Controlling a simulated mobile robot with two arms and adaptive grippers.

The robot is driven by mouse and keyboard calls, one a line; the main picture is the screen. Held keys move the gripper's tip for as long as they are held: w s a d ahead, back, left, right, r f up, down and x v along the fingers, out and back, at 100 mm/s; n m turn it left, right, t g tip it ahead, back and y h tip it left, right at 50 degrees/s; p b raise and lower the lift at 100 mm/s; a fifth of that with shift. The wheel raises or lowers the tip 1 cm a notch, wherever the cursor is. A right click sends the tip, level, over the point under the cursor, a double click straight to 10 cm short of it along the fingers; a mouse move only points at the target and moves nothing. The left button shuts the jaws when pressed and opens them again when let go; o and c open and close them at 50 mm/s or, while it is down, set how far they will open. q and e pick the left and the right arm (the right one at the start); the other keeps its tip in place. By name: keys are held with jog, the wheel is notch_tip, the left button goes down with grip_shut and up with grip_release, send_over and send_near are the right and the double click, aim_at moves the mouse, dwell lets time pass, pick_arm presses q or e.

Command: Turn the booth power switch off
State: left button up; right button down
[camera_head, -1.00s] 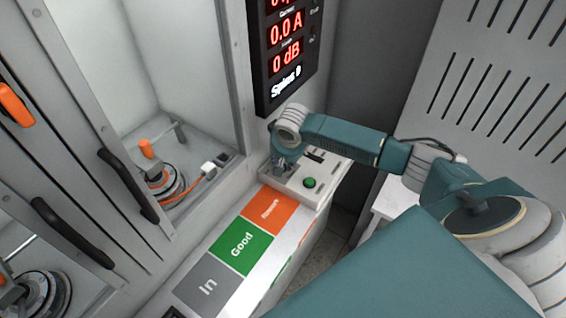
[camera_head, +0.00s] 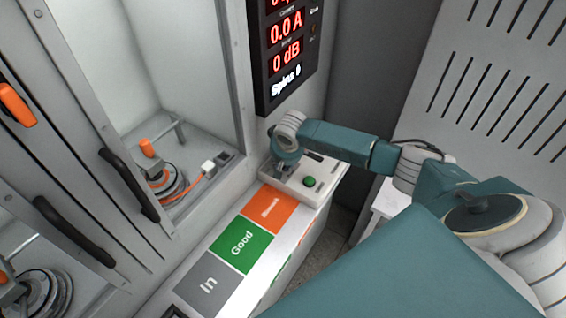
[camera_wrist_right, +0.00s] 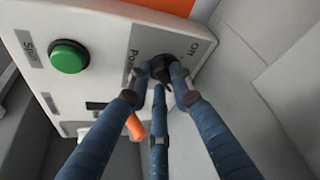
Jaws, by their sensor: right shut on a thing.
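The booth power switch is a black rotary knob (camera_wrist_right: 164,66) on the pale control box (camera_head: 325,172), beside "Power" and "Off" lettering in the right wrist view. My right gripper (camera_wrist_right: 163,80) has its blue fingers closed around the knob, covering much of it, so I cannot read its setting. In the head view my right gripper (camera_head: 284,166) is over the left end of the box, and my own arm hides the knob. My left gripper is not in view.
A green "Spin" button (camera_head: 309,182) sits on the same box; it also shows in the wrist view (camera_wrist_right: 69,57). The display (camera_head: 287,55) above reads 0.0 A and 0 dB. An open booth with a motor (camera_head: 165,182) is left. Orange, green and grey pads (camera_head: 242,243) lie in front.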

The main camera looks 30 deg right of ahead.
jog(key=shift+n, duration=0.3)
jog(key=shift+d+n+y+p, duration=0.15)
jog(key=shift+n+y+p, duration=0.2)
jog(key=shift+n, duration=0.25)
jog(key=shift+d+n+y, duration=0.15)
jog(key=shift+n+y, duration=0.1)
jog(key=shift+n, duration=0.55)
jog(key=shift+d+n+t+y, duration=0.15)
jog(key=shift+n+t+y, duration=0.2)
jog(key=shift+n, duration=0.45)
jog(key=shift+w+f+n+y+b, duration=0.15)
jog(key=shift+n+y+b, duration=0.2)
jog(key=shift+n+b, duration=0.5)
jog(key=n+y+b, duration=0.1)
jog(key=n+b, duration=0.2)
jog(key=n+g+y+b, duration=0.1)
jog(key=n+b, duration=0.2)
jog(key=w+n+g+b, duration=0.1)
jog(key=n+b, duration=0.2)
jog(key=shift+d+y, duration=0.35)
jog(key=shift+y, duration=0.05)
jog(key=shift+w+n+g+b, duration=0.15)
jog(key=shift+n+g+b, duration=0.3)
jog(key=shift+n+b, duration=0.85)
